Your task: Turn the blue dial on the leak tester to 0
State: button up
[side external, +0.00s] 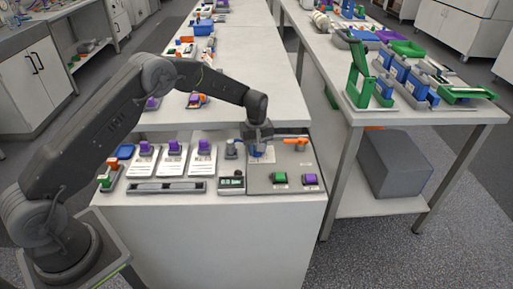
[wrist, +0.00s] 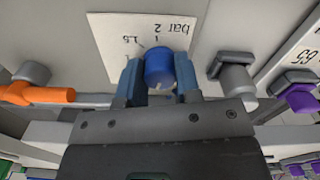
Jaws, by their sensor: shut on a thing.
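The blue dial (wrist: 160,66) sits in front of a white scale card (wrist: 108,32) printed with "bar", 2, 1.6 and 1, seen upside down in the wrist view. A small pale mark shows on the dial's near side; no 0 is readable. My gripper (wrist: 159,72) is shut on the dial, one blue-grey finger on each side. In the side view my gripper (side external: 259,143) points down at the leak tester panel (side external: 262,186), and the dial is mostly hidden beneath it.
An orange-handled valve (side external: 296,142) and a grey fitting (side external: 231,149) flank the dial closely. A green button (side external: 279,178) and a purple button (side external: 310,180) sit at the panel's front. Several purple-topped units on white cards stand to the left.

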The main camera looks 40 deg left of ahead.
jog(key=o, duration=0.9)
jog(key=shift+o, duration=0.2)
notch_tip(320, 180, up, 14)
